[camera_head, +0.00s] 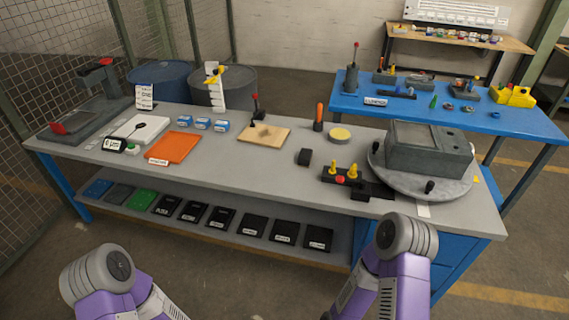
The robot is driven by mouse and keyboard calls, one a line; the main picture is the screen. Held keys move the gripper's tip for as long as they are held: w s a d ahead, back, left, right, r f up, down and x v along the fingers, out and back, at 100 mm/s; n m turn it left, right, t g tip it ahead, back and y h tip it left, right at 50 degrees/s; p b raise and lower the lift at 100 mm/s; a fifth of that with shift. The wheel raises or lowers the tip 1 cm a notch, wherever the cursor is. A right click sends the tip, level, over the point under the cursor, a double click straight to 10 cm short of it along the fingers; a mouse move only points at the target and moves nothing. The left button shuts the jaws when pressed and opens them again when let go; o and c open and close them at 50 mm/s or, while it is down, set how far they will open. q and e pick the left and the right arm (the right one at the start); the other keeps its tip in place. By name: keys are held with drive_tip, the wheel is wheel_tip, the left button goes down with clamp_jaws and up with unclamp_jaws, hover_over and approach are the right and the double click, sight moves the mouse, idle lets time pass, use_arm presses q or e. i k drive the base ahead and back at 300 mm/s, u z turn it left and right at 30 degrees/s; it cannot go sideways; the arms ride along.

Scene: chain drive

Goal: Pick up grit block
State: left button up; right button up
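A small dark block (304,157) lies on the grey workbench (240,176), right of centre; it looks most like the grit block, but no label on it can be read. It stands apart from the things around it, with bare bench in front. Only grey and purple links of my two arms show at the bottom edge, in front of the bench. Neither gripper's fingers can be seen, and nothing touches the block.
Near the block are a wooden board (274,136), a yellow-topped disc (340,134), an orange-handled tool (319,115) and a black fixture with yellow knobs (354,180). A grey housing (430,150) sits on a round turntable at right. An orange tray (173,147) lies left.

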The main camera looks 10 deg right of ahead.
sight(305, 155)
drive_tip(key=u, duration=0.55)
drive_tip(key=i, duration=1.55)
drive_tip(key=z, duration=0.65)
